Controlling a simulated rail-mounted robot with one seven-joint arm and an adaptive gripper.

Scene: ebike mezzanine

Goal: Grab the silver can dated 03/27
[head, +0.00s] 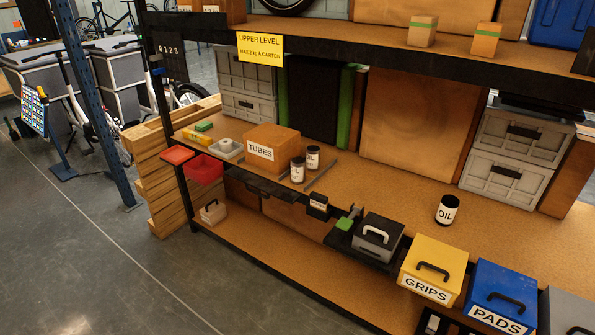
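Three small cans with white labels stand upright on the middle shelf. Two of them, a nearer can (297,170) and a farther can (313,158), stand close together at the right of the cardboard box marked TUBES. The third can (447,211) stands alone farther right, and its label reads OIL. Their lids and bases look dark. No date is readable on any of them, so I cannot tell which is dated 03/27. My gripper is not in view.
The TUBES box (272,147) stands left of the pair. Thin dark strips (321,175) lie beside them. Along the front edge are a grey-black box (378,237), a yellow GRIPS box (432,270) and a blue PADS box (503,295). The upper shelf (370,45) overhangs.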

